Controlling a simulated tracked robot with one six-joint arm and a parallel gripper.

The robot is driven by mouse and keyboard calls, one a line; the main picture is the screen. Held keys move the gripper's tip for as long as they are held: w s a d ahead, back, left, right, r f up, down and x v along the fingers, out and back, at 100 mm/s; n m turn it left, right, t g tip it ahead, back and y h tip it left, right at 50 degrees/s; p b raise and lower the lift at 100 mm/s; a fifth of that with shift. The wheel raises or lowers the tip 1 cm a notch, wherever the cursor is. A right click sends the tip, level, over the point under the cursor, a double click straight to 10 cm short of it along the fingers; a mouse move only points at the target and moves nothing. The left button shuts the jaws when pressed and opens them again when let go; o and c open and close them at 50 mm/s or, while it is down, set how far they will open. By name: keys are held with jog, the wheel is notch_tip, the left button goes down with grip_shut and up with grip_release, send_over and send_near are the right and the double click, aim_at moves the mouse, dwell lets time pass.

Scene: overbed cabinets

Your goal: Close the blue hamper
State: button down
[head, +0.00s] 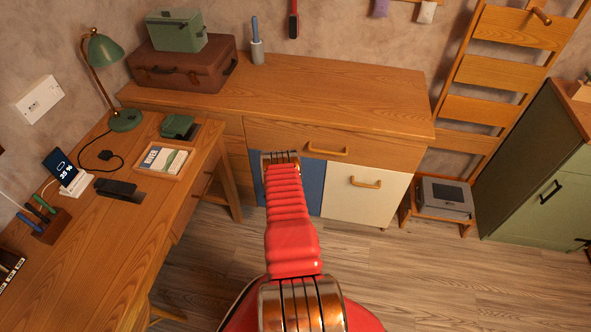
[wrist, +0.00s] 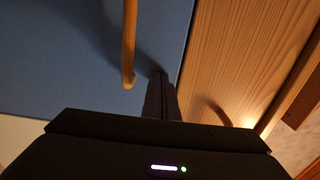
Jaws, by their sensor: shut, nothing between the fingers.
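The blue hamper (head: 312,187) is a blue front panel low in the wooden cabinet, left of a cream panel. My arm covers much of it in the head view. In the wrist view the blue panel (wrist: 60,60) fills the upper left, with its wooden bar handle (wrist: 129,45) standing out from it. My gripper (wrist: 162,82) is shut and empty. Its fingertips are beside the handle, near the border between the blue panel and light wood. I cannot tell whether they touch the panel, or whether the panel stands slightly open. In the head view the fingertips are hidden.
A wooden drawer (head: 340,145) is above the hamper, and the cream panel (head: 368,193) is to its right. A desk (head: 110,230) stands at the left. A low stand with a grey device (head: 444,197) is at the right. The floor (head: 430,270) at the front right is clear.

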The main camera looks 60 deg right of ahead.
jog(key=shift+d+r, duration=0.25)
jog(key=shift+d, duration=0.25)
jog(key=shift+s+a+f, duration=0.15)
jog(key=shift+a, duration=0.4)
jog(key=v, duration=1.3)
jog(key=shift+a, duration=0.4)
jog(key=shift+f, duration=0.1)
